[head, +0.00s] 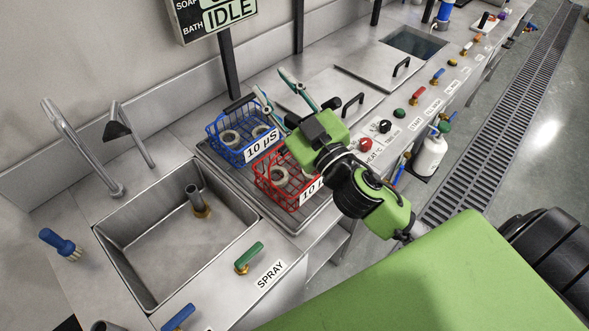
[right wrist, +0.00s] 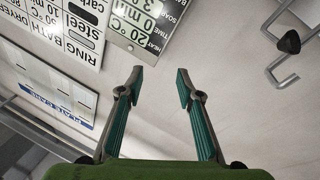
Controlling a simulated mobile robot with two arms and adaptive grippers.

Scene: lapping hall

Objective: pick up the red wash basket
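The red wash basket (head: 265,184) is a wire basket with pale rings inside and a white label. It stands on a grey drain tray (head: 223,169) on the steel counter, right of the sink. My right gripper (head: 271,83) is open and empty, above and behind the red basket, with its fingers pointing away from it. My right wrist and arm cover part of the basket and its label. In the right wrist view the gripper (right wrist: 158,78) has its fingers apart, facing the wall with signs. My left gripper is not in view.
A blue wire basket (head: 216,130) labelled 10 µS stands just behind the red one. A sink (head: 150,252) with a standpipe lies left. Lids with black handles (head: 402,66), knobs and a white bottle (head: 430,155) are right. A sign post (head: 229,70) rises behind.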

